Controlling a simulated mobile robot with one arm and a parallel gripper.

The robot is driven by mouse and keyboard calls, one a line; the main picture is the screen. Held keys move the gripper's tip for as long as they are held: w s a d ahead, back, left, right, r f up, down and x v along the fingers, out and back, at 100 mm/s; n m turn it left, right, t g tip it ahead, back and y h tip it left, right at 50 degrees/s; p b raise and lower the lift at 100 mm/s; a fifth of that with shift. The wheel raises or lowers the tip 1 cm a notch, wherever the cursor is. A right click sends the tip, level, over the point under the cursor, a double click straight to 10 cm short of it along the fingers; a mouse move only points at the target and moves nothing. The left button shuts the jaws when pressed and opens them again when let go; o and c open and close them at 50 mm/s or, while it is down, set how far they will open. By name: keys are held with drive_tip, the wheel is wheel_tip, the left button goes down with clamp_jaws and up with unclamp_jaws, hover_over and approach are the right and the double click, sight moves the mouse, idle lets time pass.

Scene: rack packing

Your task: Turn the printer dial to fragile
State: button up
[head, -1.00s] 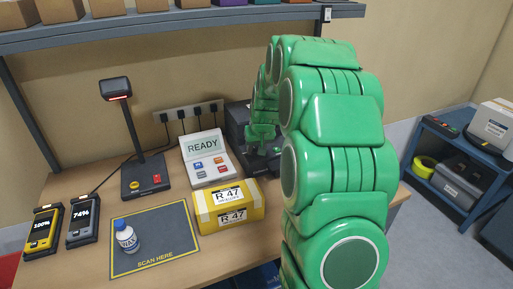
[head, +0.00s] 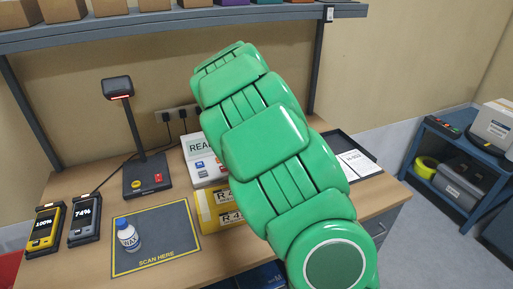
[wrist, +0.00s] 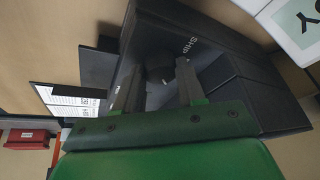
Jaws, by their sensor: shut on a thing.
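The black label printer (wrist: 215,45) fills the middle of the wrist view, with the word "SHIP" readable on its face. A small dark round dial (wrist: 158,74) sits on that face. My gripper (wrist: 160,82) has its two fingers on either side of the dial and is shut on it. The dial's pointer and the word "fragile" cannot be made out. In the head view my green arm hides the printer, the dial and the gripper.
The READY panel (head: 197,165) and yellow R 47 parcel (head: 209,213) stand left of my arm, partly covered. A scanner stand (head: 133,178), scan mat (head: 178,245) and white bottle (head: 128,238) are further left. A black tray with papers (head: 357,163) lies right.

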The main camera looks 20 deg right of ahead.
drive_tip(key=shift+w+m, duration=0.1)
drive_tip(key=shift+m, duration=0.2)
idle(0.4)
drive_tip(key=o, duration=0.8)
drive_tip(key=shift+c, duration=0.2)
drive_tip(key=shift+r, duration=0.1)
drive_tip(key=v, duration=0.7)
drive_tip(key=shift+a+r, duration=0.2)
drive_tip(key=shift+r, duration=0.1)
